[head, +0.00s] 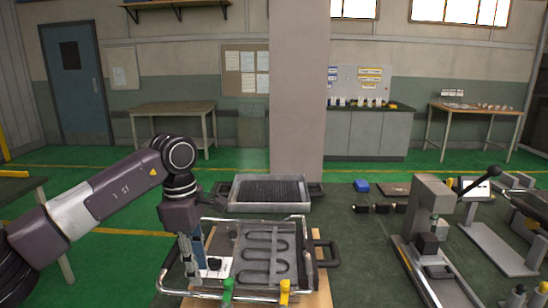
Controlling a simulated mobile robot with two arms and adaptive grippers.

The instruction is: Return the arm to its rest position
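My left arm comes in from the left and bends down at the wrist. My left gripper (197,272) points down at the left part of a metal-framed fixture (300,228). Its fingers are close to a small white piece with a dark spot (216,267); whether they touch it, or are open or shut, I cannot tell. A grey plate with a winding heating element (265,252) lies in the fixture, right of the gripper. My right gripper is not in view.
A tray with a dark ribbed inside (268,191) stands behind the fixture. Green (228,290) and yellow (285,290) clamp handles stick up in front. A lever press (428,225) stands to the right, with a blue box (361,186) behind. The green floor at left is mostly clear.

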